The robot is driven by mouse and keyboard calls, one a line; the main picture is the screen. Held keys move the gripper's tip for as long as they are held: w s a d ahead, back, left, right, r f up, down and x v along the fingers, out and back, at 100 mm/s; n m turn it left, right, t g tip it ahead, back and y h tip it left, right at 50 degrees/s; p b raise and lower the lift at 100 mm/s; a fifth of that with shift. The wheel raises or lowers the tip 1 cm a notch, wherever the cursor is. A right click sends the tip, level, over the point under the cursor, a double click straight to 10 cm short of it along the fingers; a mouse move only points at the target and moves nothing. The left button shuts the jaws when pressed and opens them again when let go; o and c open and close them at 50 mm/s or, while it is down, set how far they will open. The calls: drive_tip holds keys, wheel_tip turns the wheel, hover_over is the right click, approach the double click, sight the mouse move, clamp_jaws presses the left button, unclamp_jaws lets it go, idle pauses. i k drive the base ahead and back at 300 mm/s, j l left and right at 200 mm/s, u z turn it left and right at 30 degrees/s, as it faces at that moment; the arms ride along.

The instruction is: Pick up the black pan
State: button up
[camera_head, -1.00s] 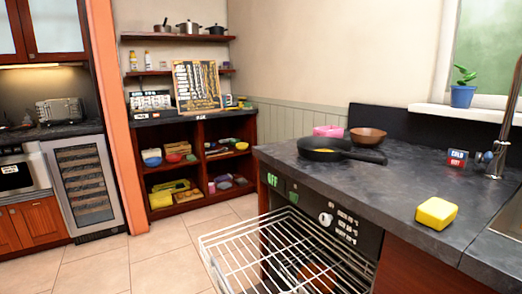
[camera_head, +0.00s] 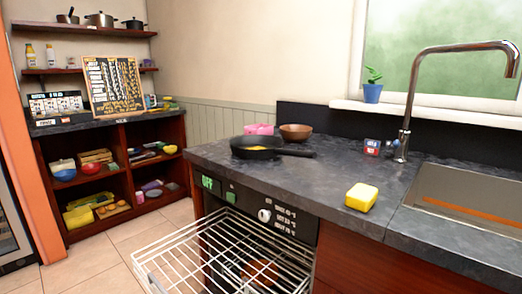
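The black pan (camera_head: 257,153) sits on the dark stone counter (camera_head: 330,190), near its left end. Its handle (camera_head: 298,152) points right. My gripper is not in view.
A pulled-out wire rack (camera_head: 215,255) juts from the dishwasher below the counter's left end. A yellow sponge (camera_head: 361,197) lies at the counter's front. A tap (camera_head: 408,100) and sink (camera_head: 470,200) are on the right. Tiled floor is free left of the rack.

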sight(252, 147)
drive_tip(key=i+l, duration=0.55)
drive_tip(key=i+l+u, duration=0.1)
drive_tip(key=i+l, duration=0.5)
drive_tip(key=l, duration=0.05)
